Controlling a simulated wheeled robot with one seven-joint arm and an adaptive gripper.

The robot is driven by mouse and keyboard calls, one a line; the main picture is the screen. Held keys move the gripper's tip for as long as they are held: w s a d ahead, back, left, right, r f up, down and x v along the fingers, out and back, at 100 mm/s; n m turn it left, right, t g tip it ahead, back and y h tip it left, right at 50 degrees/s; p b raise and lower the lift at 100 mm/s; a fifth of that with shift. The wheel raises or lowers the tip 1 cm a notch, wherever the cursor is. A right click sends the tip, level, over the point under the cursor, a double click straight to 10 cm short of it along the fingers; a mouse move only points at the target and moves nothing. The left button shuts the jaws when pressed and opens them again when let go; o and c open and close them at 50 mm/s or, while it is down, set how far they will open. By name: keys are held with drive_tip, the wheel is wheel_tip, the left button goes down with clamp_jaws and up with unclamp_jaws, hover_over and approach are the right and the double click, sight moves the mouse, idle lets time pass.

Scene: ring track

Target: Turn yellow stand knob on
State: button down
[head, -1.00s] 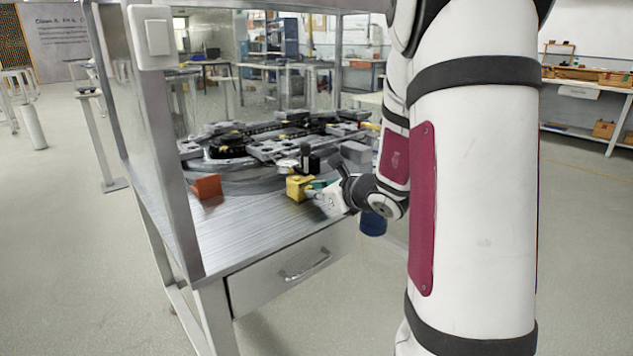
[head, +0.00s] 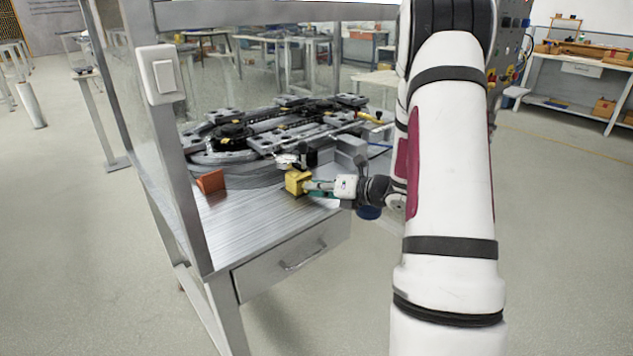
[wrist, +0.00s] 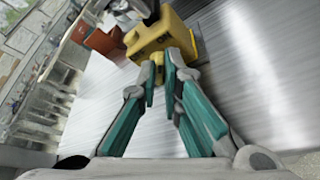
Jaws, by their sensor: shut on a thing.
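The yellow stand (head: 297,181) sits on the metal table near its front right part, beside the ring track. In the wrist view the yellow stand (wrist: 160,38) is straight ahead, and its small yellow knob (wrist: 158,60) faces me. My gripper (wrist: 160,75) has its two teal-and-grey fingers close together around the knob, shut on it. The fingertips partly hide the knob. In the head view my gripper (head: 310,186) reaches the stand from the right, roughly level.
The ring track (head: 270,130) fills the table behind the stand. An orange block (head: 210,181) lies to the left. A metal frame post with a white switch (head: 160,74) stands at the table's left corner. Bare tabletop (head: 245,225) lies in front.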

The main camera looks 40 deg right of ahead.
drive_tip(key=shift+d+m+p, duration=0.1)
drive_tip(key=shift+m+p, duration=0.25)
drive_tip(key=shift+m, duration=0.05)
idle(0.4)
drive_tip(key=c, duration=1.7)
unclamp_jaws()
drive_tip(key=shift+v, duration=4)
drive_tip(key=shift+d, duration=0.15)
